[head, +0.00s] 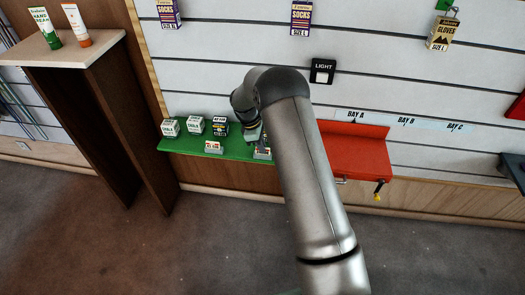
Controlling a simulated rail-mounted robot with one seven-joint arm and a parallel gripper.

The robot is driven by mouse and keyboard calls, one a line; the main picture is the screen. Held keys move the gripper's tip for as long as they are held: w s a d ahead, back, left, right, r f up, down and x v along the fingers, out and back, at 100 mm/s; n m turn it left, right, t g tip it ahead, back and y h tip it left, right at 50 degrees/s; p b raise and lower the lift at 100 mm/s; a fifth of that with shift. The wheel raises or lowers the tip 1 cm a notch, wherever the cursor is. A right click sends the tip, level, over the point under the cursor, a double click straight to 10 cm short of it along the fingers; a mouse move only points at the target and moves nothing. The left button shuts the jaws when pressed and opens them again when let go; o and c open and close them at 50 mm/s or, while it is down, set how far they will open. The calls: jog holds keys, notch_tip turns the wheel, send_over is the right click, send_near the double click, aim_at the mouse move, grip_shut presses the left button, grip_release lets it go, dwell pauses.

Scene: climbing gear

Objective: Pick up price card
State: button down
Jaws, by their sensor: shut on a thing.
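A small white price card (262,153) with coloured marks is at the right part of the green shelf, partly covered by my arm. My gripper (258,143) comes down right above it and is shut on it. The fingertips are small and mostly hidden by the wrist, and I cannot tell whether the card still touches the shelf. A second similar card (213,147) stands at the front edge of the green shelf (185,146), left of my gripper.
Several small boxes (195,125) stand at the back of the green shelf, close left of my gripper. A red shelf (355,155) lies to the right, behind my arm. A brown stand (95,110) with two tubes is at left. A black LIGHT switch (322,71) is on the slatted wall.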

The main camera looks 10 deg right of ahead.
jog(key=shift+r, duration=0.55)
notch_tip(320, 180, up, 2)
jog(key=shift+r, duration=0.2)
jog(key=s+a+r+b, duration=0.1)
jog(key=s+a+r, duration=0.6)
jog(key=s+r, duration=0.2)
jog(key=s, duration=0.2)
jog(key=shift+s+a+r, duration=0.25)
jog(key=shift+s+a, duration=0.05)
jog(key=shift+s, duration=0.1)
